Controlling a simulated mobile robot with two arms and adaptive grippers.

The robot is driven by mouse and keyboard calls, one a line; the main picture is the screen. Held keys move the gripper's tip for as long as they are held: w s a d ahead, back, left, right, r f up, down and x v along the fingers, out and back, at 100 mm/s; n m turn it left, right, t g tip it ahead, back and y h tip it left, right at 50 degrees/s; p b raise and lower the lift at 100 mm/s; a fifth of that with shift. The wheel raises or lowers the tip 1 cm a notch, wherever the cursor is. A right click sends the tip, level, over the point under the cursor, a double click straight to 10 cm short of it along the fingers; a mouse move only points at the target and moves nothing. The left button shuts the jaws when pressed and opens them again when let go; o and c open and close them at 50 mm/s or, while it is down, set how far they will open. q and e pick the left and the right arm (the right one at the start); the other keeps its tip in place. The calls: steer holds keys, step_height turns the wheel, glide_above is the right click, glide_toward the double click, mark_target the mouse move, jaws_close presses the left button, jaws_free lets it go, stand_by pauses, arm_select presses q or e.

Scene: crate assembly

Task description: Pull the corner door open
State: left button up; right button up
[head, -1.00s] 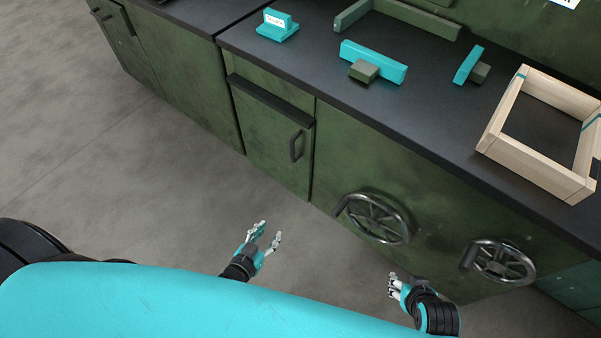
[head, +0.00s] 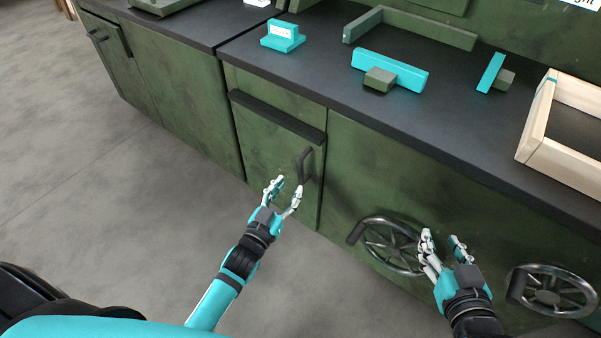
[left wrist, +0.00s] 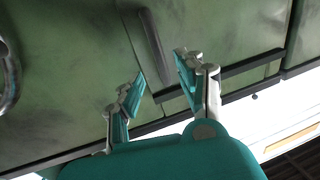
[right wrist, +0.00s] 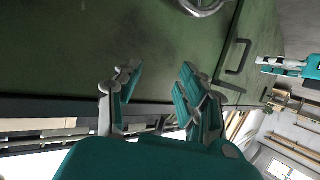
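The green door (head: 270,155) with a dark vertical handle (head: 304,165) is in the cabinet front and looks closed. My left gripper (head: 284,191) is open and empty, just below and left of the handle in the head view. In the left wrist view the handle (left wrist: 152,45) lies beyond the gap between the open fingers (left wrist: 158,85). My right gripper (head: 443,240) is open and empty in front of the cabinet, between two wheels. In the right wrist view a dark handle (right wrist: 239,57) shows to the right of its fingers (right wrist: 155,90).
Two handwheels (head: 390,246) (head: 548,291) stick out from the cabinet front near my right gripper. The dark countertop (head: 330,85) holds teal and green blocks and a wooden crate frame (head: 560,165). The floor at left is clear.

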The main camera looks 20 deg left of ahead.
mark_target(299, 173)
arm_select(q)
steer(key=w, duration=0.2)
steer(key=w+b, duration=0.1)
steer(key=w, duration=0.1)
steer(key=w+d, duration=0.1)
steer(key=w, duration=0.1)
steer(key=shift+w, duration=0.35)
steer(key=shift+w+b, duration=0.3)
steer(key=shift+w, duration=0.1)
arm_select(e)
step_height(299, 173, up, 8)
steer(key=w+a+t+y, duration=0.1)
steer(key=w+t, duration=0.1)
steer(key=t, duration=0.3)
steer(key=shift+a+y, duration=0.4)
arm_select(q)
jaws_close()
arm_select(e)
steer(key=shift+w, duration=0.1)
